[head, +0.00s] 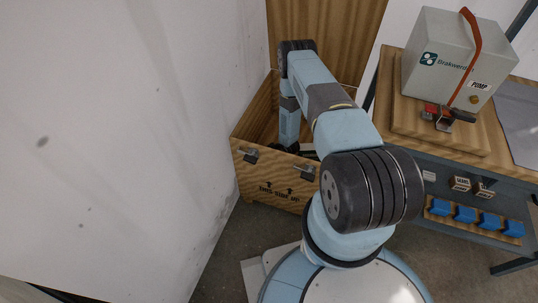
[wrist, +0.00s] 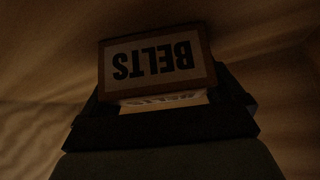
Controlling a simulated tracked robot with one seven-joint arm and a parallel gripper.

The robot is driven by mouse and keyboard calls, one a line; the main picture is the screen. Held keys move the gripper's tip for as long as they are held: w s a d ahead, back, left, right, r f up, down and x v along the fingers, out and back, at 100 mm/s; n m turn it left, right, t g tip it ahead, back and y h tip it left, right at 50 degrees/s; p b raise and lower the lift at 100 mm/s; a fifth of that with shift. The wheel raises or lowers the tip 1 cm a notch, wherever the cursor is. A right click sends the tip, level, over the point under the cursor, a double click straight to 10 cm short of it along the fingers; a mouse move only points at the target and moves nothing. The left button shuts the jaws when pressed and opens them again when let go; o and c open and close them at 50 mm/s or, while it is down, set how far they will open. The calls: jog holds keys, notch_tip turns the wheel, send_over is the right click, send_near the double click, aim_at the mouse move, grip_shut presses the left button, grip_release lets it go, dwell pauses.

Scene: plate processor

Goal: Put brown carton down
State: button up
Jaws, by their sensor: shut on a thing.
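A small brown carton (wrist: 157,86) with a pale label reading BELTS shows upside down in the wrist view. My gripper (wrist: 168,104) is shut on it, with dark jaw parts on both sides of its lower end. In the head view my arm reaches down into an open wooden crate (head: 248,176), whose front is marked "THIS SIDE UP". The carton cannot be made out there, and the crate's front wall and my arm hide most of the gripper. The wrist view is dark, so I cannot tell whether the carton touches the crate floor.
The crate's lid (head: 352,42) stands upright behind it. A pale wall (head: 110,120) is close on the left. On the right, a workbench (head: 398,130) holds a grey pump unit (head: 447,62), with small cartons (head: 460,183) and blue bins (head: 464,213) below.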

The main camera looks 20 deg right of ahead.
jog(key=shift+f, duration=0.1)
jog(key=o, duration=0.8)
